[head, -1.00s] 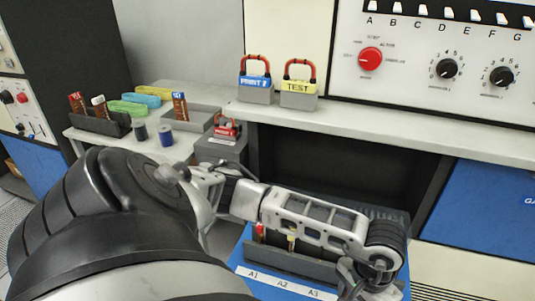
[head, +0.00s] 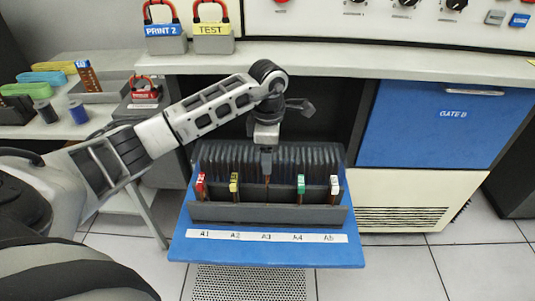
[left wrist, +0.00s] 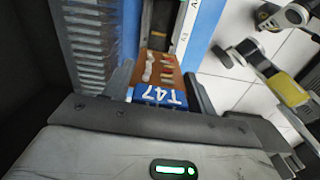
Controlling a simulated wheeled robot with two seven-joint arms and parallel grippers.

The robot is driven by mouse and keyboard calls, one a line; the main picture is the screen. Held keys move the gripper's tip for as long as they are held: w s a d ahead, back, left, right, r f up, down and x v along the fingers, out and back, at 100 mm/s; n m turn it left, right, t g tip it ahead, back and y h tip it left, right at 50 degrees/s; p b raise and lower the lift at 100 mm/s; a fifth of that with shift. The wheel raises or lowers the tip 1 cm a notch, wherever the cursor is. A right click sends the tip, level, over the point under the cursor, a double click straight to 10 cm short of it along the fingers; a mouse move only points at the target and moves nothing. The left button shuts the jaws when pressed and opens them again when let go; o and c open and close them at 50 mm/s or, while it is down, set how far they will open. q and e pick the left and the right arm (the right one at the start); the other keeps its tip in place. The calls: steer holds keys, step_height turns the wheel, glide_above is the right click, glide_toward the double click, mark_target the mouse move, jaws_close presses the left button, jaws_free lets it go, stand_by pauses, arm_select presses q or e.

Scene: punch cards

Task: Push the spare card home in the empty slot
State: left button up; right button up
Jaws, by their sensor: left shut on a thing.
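The spare card, brown with a blue T47 label (left wrist: 160,97), is in my left gripper's jaws in the left wrist view. My left gripper (head: 267,165) is shut on it, pointing down over the middle of the card rack. In the head view only a thin brown strip of the card (head: 267,183) shows below the fingers, in line with the A3 mark. The rack (head: 265,215) hides the card's lower end, so I cannot tell how deep it sits. Cards with red (head: 200,183), yellow, green (head: 301,185) and white tops stand at A1, A2, A4 and A5.
The rack stands on a blue pulled-out drawer (head: 265,250) with a row of dark dividers behind. A counter edge (head: 350,58) with PRINT 2 and TEST blocks lies above. A side table with spools (head: 78,112) is at left. A closed blue GATE B panel (head: 440,125) is at right.

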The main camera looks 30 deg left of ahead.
arm_select(q)
steer(key=shift+a+f+n+b, duration=0.1)
steer(key=shift+f+n+b, duration=0.2)
steer(key=shift+f+b, duration=0.35)
step_height(320, 180, down, 3)
steer(key=shift+b, duration=1)
steer(key=shift+f, duration=0.25)
arm_select(e)
steer(key=shift+a+f, duration=0.1)
steer(key=shift+f, duration=0.65)
arm_select(q)
steer(key=shift+w, duration=0.1)
